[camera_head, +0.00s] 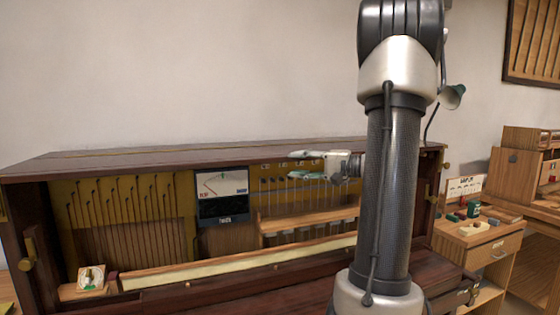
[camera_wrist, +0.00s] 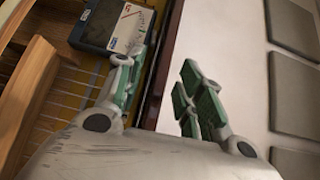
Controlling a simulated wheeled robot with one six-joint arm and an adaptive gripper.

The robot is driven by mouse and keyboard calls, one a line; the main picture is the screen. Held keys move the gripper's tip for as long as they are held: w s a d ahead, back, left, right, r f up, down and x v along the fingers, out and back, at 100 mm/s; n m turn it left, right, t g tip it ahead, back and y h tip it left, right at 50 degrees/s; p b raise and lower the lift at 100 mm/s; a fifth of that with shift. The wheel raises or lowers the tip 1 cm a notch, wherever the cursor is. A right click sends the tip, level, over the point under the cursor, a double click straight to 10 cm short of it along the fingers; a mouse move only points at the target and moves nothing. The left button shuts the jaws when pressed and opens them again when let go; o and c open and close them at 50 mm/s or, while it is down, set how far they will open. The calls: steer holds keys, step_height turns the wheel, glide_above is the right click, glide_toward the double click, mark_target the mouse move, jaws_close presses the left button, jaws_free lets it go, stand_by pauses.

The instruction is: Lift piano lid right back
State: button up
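The piano is a dark brown case with an open front in the head view. My gripper (camera_head: 300,165) is in front of the open case, fingers pointing left, one above the other with a gap between. The wrist view shows my gripper (camera_wrist: 163,75) with two green-padded fingers apart and nothing held. A dark red-brown edge (camera_wrist: 158,80) runs through the gap in that picture; its distance from the fingers is unclear. My arm hides the case's right part.
A meter box (camera_head: 222,197) stands inside the case beside rows of strings or hammers. A small square gauge (camera_head: 92,279) sits at the left end. A wooden desk (camera_head: 480,240) with small items stands at right. The wall above the lid is bare.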

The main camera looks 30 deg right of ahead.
mark_target(287, 160)
steer(key=shift+w+d+r+t, duration=0.1)
steer(key=shift+w+d+t, duration=0.1)
steer(key=shift+d, duration=0.2)
steer(key=shift+w+d+r+t, duration=0.1)
steer(key=shift+d+t, duration=0.1)
steer(key=shift+d, duration=0.2)
steer(key=shift+w, duration=0.25)
steer(key=x, duration=0.7)
steer(key=shift+a, duration=0.1)
jaws_close()
